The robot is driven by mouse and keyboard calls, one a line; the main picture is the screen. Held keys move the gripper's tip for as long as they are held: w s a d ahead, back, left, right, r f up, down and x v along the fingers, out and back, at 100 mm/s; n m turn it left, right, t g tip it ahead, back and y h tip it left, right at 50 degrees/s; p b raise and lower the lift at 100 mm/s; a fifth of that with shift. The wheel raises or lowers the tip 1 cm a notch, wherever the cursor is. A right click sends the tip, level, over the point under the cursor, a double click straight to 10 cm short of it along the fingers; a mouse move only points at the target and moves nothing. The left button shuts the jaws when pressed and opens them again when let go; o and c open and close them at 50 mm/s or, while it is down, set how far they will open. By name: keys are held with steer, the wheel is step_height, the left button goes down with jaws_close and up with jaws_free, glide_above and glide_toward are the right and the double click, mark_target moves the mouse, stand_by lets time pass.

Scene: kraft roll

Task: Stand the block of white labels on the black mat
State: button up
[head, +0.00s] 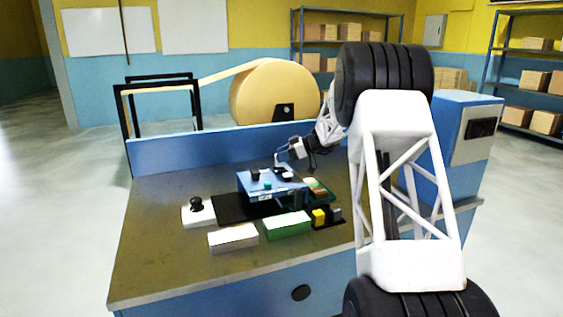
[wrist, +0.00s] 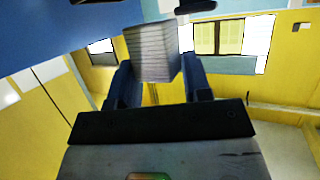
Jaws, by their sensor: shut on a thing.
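The block of white labels (wrist: 150,48) shows in the wrist view as a pale stack with fine layer lines. My gripper (wrist: 157,78) is shut on it, with one dark finger on each side. In the head view my gripper (head: 302,149) is small, above and behind the blue device on the bench; a pale shape at its tip is too small to make out well. The black mat (head: 230,208) lies flat on the bench, in front of and left of the device. Its visible part is bare, and the block is held in the air apart from it.
The blue device (head: 258,186) stands at the mat's right. A white box (head: 233,238), a green box (head: 287,225) and a yellow block (head: 318,217) sit in front. A white piece with a black knob (head: 197,207) is left of the mat. The bench's left side is clear.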

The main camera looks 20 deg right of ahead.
steer(key=shift+w, duration=0.1)
stand_by(0.3)
steer(key=shift+w+d+f, duration=0.1)
steer(key=shift+w+d, duration=0.1)
steer(key=shift+w, duration=0.55)
steer(key=shift+f, duration=1.55)
steer(key=shift+f, duration=0.1)
steer(key=o, duration=0.9)
steer(key=shift+f, duration=0.1)
steer(key=shift+v, duration=3.95)
steer(key=shift+a, duration=0.1)
